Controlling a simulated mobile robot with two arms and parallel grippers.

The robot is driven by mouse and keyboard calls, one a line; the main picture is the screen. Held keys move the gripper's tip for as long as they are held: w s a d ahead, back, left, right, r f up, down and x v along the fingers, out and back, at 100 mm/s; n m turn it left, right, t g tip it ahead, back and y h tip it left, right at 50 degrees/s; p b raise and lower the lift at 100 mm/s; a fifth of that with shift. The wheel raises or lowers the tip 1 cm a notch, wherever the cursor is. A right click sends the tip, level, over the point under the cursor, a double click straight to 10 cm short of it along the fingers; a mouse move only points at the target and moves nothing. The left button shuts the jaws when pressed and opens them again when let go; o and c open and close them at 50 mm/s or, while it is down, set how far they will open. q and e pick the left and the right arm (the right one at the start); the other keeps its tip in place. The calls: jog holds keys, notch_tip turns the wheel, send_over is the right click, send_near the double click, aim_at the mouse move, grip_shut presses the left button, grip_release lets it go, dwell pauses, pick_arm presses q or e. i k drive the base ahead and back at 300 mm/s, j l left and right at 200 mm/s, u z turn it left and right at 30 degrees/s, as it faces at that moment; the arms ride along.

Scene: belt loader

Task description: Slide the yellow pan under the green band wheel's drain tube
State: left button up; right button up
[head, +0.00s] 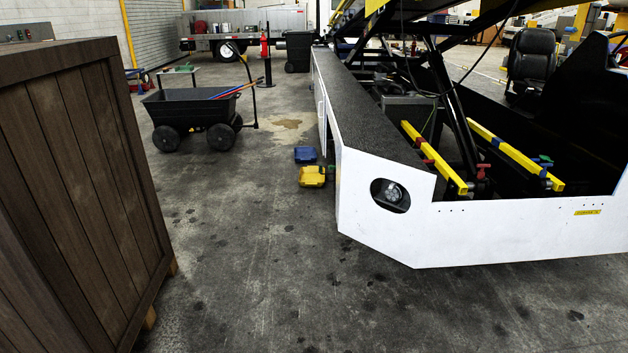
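A yellow pan (312,176) sits on the concrete floor by the left side of the white belt loader (385,225), just in front of a blue pan (305,155). Small coloured handles show inside the loader near two yellow bars. A green one (542,159) is by the right bar, close to a blue one (545,173) and a red one (484,166). Another red one (428,161) is by the left bar. I cannot make out which has the green band wheel's drain tube. Neither of my grippers is in view.
A large brown wooden crate (75,190) stands close on the left. A black cart (195,112) with dark wheels stands beyond it. The floor (240,250) between crate and loader is open, with dark stains. A black bin (299,52) and red extinguisher (265,48) stand farther back.

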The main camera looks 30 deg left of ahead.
aim_at(309, 175)
jog(key=i+j+u, duration=0.95)
jog(key=i+u, duration=0.2)
jog(key=i+j+u, duration=0.15)
jog(key=i, duration=0.6)
jog(key=i+j+u, duration=0.15)
jog(key=i, duration=2.7)
jog(key=i+u, duration=0.15)
jog(key=i, duration=0.5)
jog(key=i+u, duration=0.15)
jog(key=i, duration=0.5)
jog(key=i+l+u, duration=0.15)
jog(key=i, duration=0.5)
jog(key=i+z, duration=0.35)
jog(key=i+j+z, duration=0.35)
jog(key=i, duration=0.15)
jog(key=i+j+z, duration=0.2)
jog(key=i+z, duration=0.2)
jog(key=i+j+z, duration=0.1)
jog(key=i+z, duration=0.15)
jog(key=z, duration=0.2)
jog(key=i+j+z, duration=0.2)
jog(key=z, duration=0.3)
jog(key=i+j+z, duration=0.2)
jog(key=z, duration=0.25)
jog(key=i+j+z, duration=0.1)
jog(key=j+z, duration=0.25)
jog(key=z, duration=0.15)
jog(key=j+z, duration=0.45)
jog(key=i+l, duration=0.05)
jog(key=l, duration=0.05)
